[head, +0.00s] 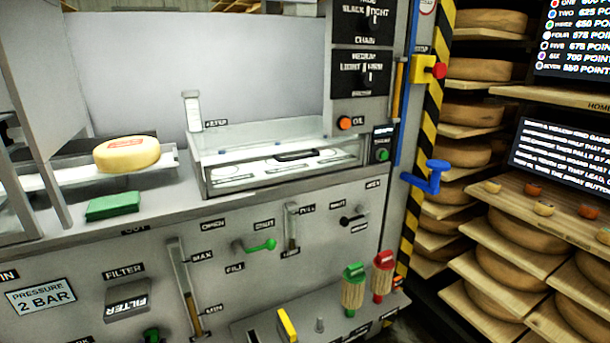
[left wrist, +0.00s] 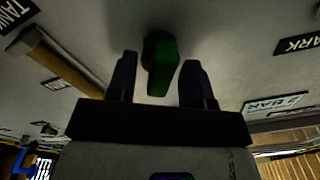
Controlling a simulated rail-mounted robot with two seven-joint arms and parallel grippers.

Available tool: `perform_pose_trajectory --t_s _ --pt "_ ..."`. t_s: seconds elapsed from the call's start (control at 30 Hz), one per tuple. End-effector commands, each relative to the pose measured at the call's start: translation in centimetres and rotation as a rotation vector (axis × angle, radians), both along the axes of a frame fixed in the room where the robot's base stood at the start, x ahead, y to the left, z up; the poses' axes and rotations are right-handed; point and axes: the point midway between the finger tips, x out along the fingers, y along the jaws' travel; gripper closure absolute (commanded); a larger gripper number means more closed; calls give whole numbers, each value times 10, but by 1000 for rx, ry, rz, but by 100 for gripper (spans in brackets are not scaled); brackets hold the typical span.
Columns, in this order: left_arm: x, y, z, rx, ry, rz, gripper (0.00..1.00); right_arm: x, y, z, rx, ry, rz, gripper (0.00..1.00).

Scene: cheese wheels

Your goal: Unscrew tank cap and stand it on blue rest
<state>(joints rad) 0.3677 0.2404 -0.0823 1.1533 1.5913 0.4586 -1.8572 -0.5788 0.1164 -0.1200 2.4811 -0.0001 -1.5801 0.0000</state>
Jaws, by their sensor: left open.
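In the left wrist view, a green knob-like piece (left wrist: 158,62) sticks out from the grey panel. I cannot tell for sure that it is the tank cap. My left gripper (left wrist: 160,70) is open, with its two dark fingers on either side of the green piece and a gap to each. A TANK label (left wrist: 16,12) shows at the upper left. In the head view, a green piece (head: 152,335) shows at the bottom edge, partly cut off. I cannot make out the blue rest. My right gripper is in neither view.
A slanted bar in a slot (head: 186,290) stands on the panel near the green piece. Green-topped (head: 353,288) and red-topped (head: 382,275) handles stand at the lower ledge. A blue hooked handle (head: 427,178) sticks out at right. A cheese wheel (head: 127,154) and green block (head: 113,206) lie above.

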Motion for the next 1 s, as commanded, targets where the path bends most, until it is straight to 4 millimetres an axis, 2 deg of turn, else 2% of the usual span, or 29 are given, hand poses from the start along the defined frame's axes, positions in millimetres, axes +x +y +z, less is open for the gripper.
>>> perform_pose_trajectory --t_s 1.0 --pt "1 0 0 -1 0 0 53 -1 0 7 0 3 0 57"
